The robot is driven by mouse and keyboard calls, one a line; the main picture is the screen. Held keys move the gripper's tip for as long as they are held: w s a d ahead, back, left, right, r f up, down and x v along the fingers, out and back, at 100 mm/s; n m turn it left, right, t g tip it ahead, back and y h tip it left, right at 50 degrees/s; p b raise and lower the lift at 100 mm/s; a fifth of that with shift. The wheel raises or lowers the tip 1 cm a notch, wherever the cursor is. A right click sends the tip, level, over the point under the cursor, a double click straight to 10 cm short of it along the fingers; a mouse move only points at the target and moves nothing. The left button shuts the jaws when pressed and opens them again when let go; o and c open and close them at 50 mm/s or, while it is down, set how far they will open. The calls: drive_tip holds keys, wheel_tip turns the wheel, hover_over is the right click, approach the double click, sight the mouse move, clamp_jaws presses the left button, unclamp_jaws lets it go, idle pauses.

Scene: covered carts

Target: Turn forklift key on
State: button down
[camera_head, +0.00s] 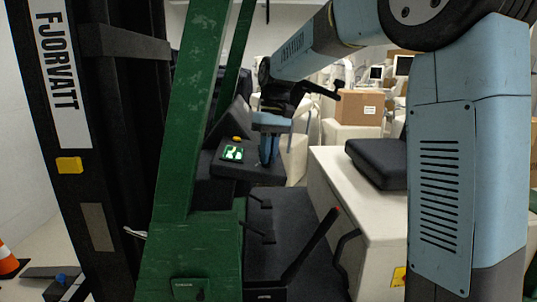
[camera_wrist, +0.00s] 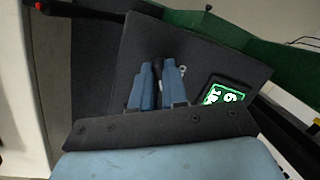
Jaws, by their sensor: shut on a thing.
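The forklift's dark dashboard panel (camera_head: 245,171) is in the middle of the head view, with a lit green-and-white display (camera_head: 232,153) on it. My gripper (camera_head: 268,160) points down at the panel, to the right of the display. In the wrist view, my blue fingers (camera_wrist: 159,68) are closed on a dark key (camera_wrist: 158,72) standing at the panel. A small light metal piece (camera_wrist: 183,70) shows just right of the fingers. The display also shows in the wrist view (camera_wrist: 224,96). The key's lower part is hidden by the fingers, and its turn angle cannot be told.
A green forklift post (camera_head: 185,150) and the dark mast (camera_head: 110,150) stand on the left. A black seat (camera_head: 378,163) sits on a pale body at right. Levers (camera_head: 318,240) rise below the panel. A yellow knob (camera_head: 238,139) is behind the display. Boxes (camera_head: 360,107) stand behind.

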drive_tip(key=c, duration=1.2)
unclamp_jaws()
drive_tip(key=shift+c, duration=0.2)
drive_tip(key=shift+r, duration=0.1)
drive_tip(key=v, duration=1.3)
drive_tip(key=shift+r, duration=0.25)
drive_tip(key=shift+d, duration=0.1)
drive_tip(key=s+d+f+m+t, duration=0.2)
drive_tip(key=s+d, duration=0.3)
drive_tip(key=s, duration=0.3)
drive_tip(key=s+d+f+m+t, duration=0.1)
drive_tip(key=s+d+f+t, duration=0.15)
drive_tip(key=s+d, duration=0.4)
drive_tip(key=s+d+f+m+t+h, duration=0.1)
drive_tip(key=s+d+f+m+t, duration=0.1)
drive_tip(key=s+f, duration=0.8)
drive_tip(key=s+d+t, duration=0.1)
drive_tip(key=s+d, duration=0.1)
drive_tip(key=s, duration=0.1)
drive_tip(key=shift+s+f+m, duration=0.3)
drive_tip(key=shift+s+f, duration=0.05)
drive_tip(key=shift+f, duration=0.05)
